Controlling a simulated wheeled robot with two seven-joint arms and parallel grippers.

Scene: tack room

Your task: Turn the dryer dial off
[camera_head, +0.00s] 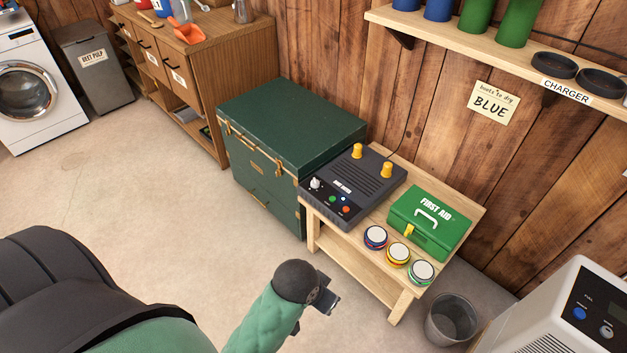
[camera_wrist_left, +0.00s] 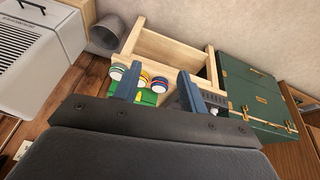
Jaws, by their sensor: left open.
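The boot dryer (camera_head: 352,188) is a dark grey box with two yellow pegs, lying at the left end of a light wooden bench (camera_head: 376,290). Its pale dial (camera_head: 316,183) is on the near left of its top, beside several small coloured buttons. I cannot read the dial's setting. My left gripper (camera_head: 326,301) is low in front of the bench, apart from the dryer. In the left wrist view its two blue-grey fingers (camera_wrist_left: 159,72) are spread with nothing held. There the dryer (camera_wrist_left: 212,98) is partly hidden behind a finger. My right gripper is not in view.
A green first aid box (camera_head: 432,222) and three round tins (camera_head: 397,254) share the bench. A green trunk (camera_head: 290,130) stands left of it. A bin (camera_head: 452,318) and a white heater-like machine (camera_head: 560,315) stand right. A shelf (camera_head: 480,50) overhangs the wall. Floor at left is clear.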

